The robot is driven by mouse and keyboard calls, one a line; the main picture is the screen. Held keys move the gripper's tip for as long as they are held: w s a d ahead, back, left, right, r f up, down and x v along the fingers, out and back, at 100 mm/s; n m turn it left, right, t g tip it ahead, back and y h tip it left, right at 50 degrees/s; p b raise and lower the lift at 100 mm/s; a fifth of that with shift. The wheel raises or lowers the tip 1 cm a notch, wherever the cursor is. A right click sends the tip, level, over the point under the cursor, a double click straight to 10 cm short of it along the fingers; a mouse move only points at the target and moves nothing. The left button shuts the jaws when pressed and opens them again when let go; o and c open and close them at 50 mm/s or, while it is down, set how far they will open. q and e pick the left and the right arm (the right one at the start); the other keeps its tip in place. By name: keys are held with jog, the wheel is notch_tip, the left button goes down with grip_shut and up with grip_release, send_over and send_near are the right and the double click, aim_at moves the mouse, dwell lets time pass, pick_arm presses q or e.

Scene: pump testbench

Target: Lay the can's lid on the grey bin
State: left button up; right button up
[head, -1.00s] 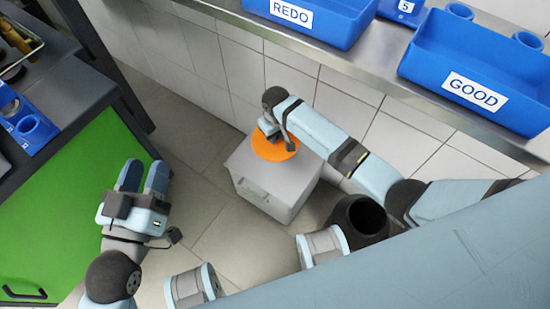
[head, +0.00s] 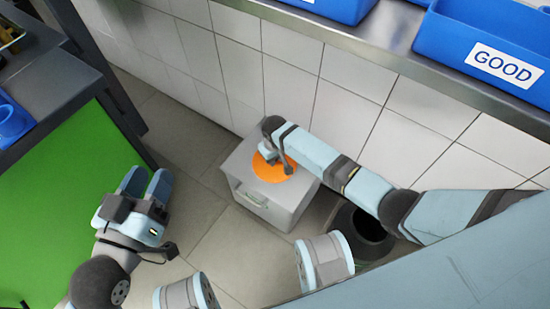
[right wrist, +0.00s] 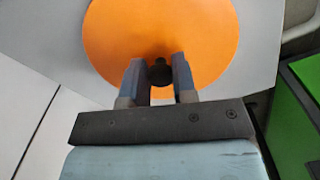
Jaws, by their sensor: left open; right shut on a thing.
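The can's lid is an orange disc (head: 265,168) with a small black knob (right wrist: 159,73). My right gripper (right wrist: 158,78) is shut on the knob from above and partly hides the lid in the head view. The lid is over the top of the grey bin (head: 252,215), a box with a front handle, and appears within its top face. I cannot tell whether it touches the bin. The black can (head: 368,228) stands open on the floor to the right of the bin, partly hidden by my right arm. My left gripper (head: 148,182) is open and empty at the left.
A tiled wall (head: 240,75) stands behind the bin, with a metal shelf (head: 400,82) above holding a blue GOOD tray (head: 450,45). A green-fronted cabinet (head: 70,185) stands at the left. The floor (head: 185,130) between cabinet and bin is clear.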

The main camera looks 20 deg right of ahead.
jog(key=shift+f, duration=0.15)
jog(key=o, duration=0.9)
notch_tip(320, 180, up, 9)
jog(key=p, duration=0.4)
pick_arm(q)
jog(key=shift+s+a+r+n+t+y+p, duration=0.15)
jog(key=shift+r+t+p, duration=0.2)
jog(key=shift+r, duration=0.6)
jog(key=shift+w+a+r+n+t+y+p, duration=0.15)
jog(key=shift+r+t, duration=0.3)
jog(key=shift+r, duration=0.45)
jog(key=shift+s+a+r+n+t+p, duration=0.15)
jog(key=shift+r+t, duration=0.25)
jog(key=shift+r, duration=0.55)
pick_arm(e)
jog(key=shift+r, duration=1.65)
